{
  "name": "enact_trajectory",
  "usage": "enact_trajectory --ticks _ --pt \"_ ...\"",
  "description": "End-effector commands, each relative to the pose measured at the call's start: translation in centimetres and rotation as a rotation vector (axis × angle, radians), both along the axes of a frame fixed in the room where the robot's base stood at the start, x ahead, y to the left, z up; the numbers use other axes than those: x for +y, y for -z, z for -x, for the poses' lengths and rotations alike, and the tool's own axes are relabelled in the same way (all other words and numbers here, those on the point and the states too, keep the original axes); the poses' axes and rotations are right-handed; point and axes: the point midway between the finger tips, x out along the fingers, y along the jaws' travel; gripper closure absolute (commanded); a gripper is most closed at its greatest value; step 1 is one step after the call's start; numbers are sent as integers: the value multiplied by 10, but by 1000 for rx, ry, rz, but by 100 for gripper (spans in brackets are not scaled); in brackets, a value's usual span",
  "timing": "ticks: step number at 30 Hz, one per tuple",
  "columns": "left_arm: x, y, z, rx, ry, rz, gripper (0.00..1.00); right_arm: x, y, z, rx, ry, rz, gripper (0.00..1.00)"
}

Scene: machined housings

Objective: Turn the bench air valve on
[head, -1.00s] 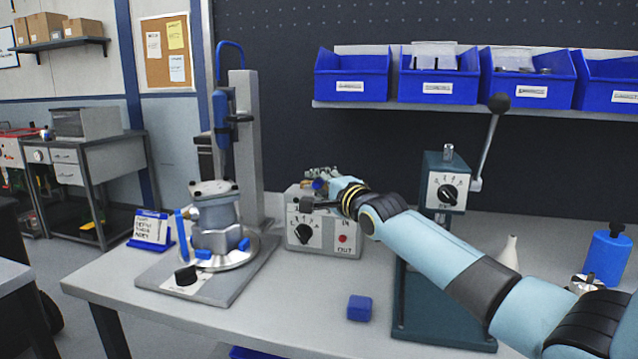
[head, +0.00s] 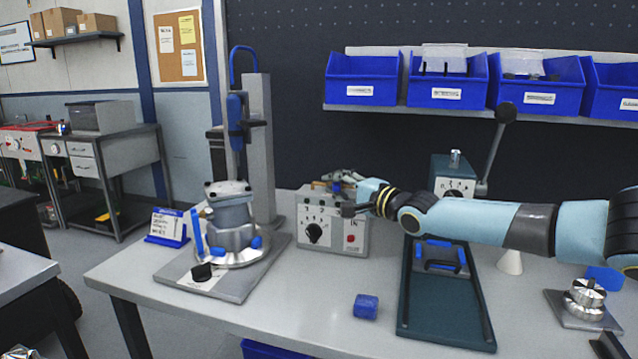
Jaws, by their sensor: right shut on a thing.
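A grey control box (head: 345,243) stands at the back middle of the bench, with a black dial, a red button and an IN label on its front. My right gripper (head: 341,186) is at the top of this box, its arm coming in from the right. My left gripper is out of view.
Left of the box stands a fixture with a metal housing (head: 230,222) and blue clamps. A small blue block (head: 366,306) lies in front. Blue bins (head: 363,92) hang above.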

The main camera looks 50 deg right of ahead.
Motion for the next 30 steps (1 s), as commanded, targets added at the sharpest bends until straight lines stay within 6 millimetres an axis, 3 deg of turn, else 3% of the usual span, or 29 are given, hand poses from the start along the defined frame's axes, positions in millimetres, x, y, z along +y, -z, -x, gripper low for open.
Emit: enact_trajectory --ticks 4,5,10,18,22,30 --pt "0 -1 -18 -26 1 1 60 0 4 1 7 2 -4 100" --pt "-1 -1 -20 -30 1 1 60 0 4 1 7 2 -4 83" --pt "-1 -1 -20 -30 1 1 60 0 3 0 5 1 -2 62" --pt "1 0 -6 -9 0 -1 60 1 1 0 1 0 0 62" --pt "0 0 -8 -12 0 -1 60 1 1 5 0 -2 0 62" --pt "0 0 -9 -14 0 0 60 4 2 36 5 -6 3 62"
